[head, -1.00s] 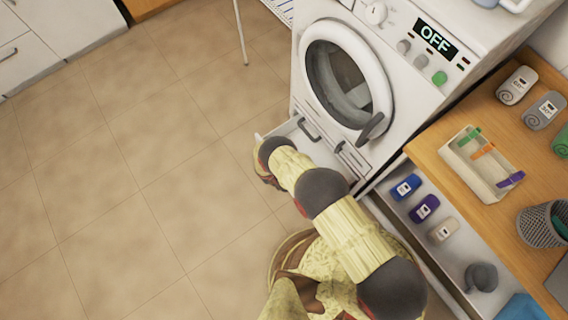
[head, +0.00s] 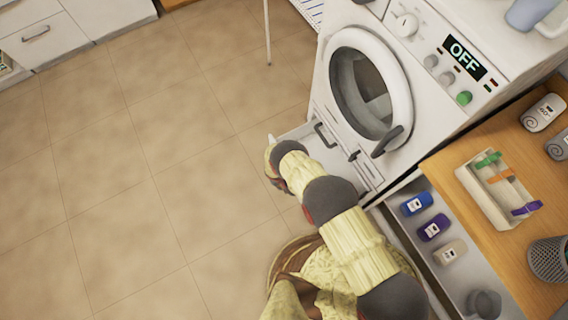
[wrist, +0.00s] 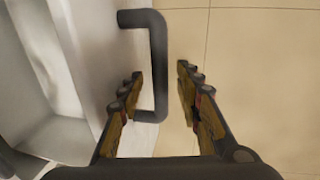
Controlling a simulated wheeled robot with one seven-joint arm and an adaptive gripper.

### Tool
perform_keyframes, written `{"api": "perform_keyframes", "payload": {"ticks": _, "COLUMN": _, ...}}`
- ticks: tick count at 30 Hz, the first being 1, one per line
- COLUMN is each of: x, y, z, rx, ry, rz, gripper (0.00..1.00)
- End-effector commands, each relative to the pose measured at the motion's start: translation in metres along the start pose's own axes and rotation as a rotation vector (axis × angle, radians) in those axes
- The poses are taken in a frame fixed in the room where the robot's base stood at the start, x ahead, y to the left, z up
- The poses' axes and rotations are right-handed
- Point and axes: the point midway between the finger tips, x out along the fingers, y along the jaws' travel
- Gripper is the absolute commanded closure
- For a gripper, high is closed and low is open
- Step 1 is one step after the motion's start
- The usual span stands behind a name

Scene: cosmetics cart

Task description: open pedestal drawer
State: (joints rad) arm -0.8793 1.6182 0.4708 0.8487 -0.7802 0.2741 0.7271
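The white pedestal drawer (head: 297,138) under the washing machine stands partly pulled out in the head view. In the wrist view its pale front (wrist: 105,60) is at the left, with a grey recess behind it. The dark bracket-shaped drawer handle (wrist: 158,60) sticks out from that front. My gripper (wrist: 160,85) has its fingers apart, one on each side of the handle's bar. I cannot tell whether either finger touches it. In the head view my gripper (head: 272,165) is at the drawer's outer end, mostly hidden by my arm.
The washing machine (head: 430,40) has its round door (head: 368,85) closed above the drawer. A wooden table (head: 440,165) is to its right, with a low shelf of small bottles (head: 432,228) beneath. Bare tiled floor (head: 150,150) lies open to the left. A thin rack leg (head: 267,30) stands behind.

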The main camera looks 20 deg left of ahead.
Motion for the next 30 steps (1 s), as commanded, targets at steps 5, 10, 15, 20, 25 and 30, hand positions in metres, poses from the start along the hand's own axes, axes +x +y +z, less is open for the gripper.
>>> {"api": "perform_keyframes", "payload": {"ticks": 5, "x": 0.0, "y": 0.0, "z": 0.0, "rx": 0.0, "ry": 0.0, "rz": 0.0, "gripper": 0.65}}
{"api": "perform_keyframes", "payload": {"ticks": 10, "x": -0.007, "y": 0.0, "z": -0.001, "rx": -0.001, "ry": 0.001, "rz": 0.0, "gripper": 0.65}}
{"api": "perform_keyframes", "payload": {"ticks": 15, "x": -0.025, "y": 0.0, "z": -0.001, "rx": -0.001, "ry": 0.001, "rz": 0.0, "gripper": 0.65}}
{"api": "perform_keyframes", "payload": {"ticks": 20, "x": -0.046, "y": 0.0, "z": -0.002, "rx": -0.001, "ry": 0.001, "rz": 0.0, "gripper": 0.65}}
{"api": "perform_keyframes", "payload": {"ticks": 25, "x": -0.069, "y": 0.0, "z": -0.001, "rx": 0.0, "ry": 0.001, "rz": 0.0, "gripper": 0.65}}
{"api": "perform_keyframes", "payload": {"ticks": 30, "x": -0.091, "y": 0.0, "z": -0.001, "rx": -0.001, "ry": 0.001, "rz": 0.0, "gripper": 0.65}}
